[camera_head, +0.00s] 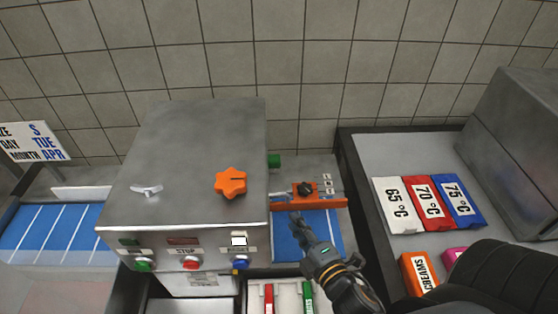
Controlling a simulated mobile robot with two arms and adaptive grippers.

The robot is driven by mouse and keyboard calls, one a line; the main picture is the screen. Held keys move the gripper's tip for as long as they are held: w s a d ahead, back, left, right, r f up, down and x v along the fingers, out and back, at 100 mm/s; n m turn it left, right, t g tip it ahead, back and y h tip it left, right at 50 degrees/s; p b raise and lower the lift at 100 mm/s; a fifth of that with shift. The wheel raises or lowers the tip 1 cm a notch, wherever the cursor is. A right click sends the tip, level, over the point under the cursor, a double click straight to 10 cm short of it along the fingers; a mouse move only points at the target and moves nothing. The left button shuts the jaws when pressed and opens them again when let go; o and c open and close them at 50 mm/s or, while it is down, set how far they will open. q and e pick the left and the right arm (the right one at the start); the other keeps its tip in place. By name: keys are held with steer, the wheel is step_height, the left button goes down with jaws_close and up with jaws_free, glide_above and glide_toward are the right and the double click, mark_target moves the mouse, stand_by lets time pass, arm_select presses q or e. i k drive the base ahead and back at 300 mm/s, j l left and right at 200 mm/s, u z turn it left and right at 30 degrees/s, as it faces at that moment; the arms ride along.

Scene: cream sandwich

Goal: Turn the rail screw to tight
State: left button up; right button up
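The rail screw (304,188) is a small black knob on the orange rail (322,203), just right of the grey machine. Small white labels (327,184) stand beside it, too small to read. My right gripper (302,224) reaches in from the lower right, with its dark fingers just below the rail and over the blue belt. It looks apart from the screw, and I see nothing held in it. Its finger gap is too small and dark to tell. My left gripper is not in view.
The grey machine (190,140) carries an orange star knob (231,183) and front buttons (191,263). Right of the rail, a dark-edged tray (385,157) holds white, red and blue temperature cards (428,202). An orange creams box (418,272) stands near my arm.

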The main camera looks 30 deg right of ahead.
mark_target(305, 189)
steer(key=k, duration=1)
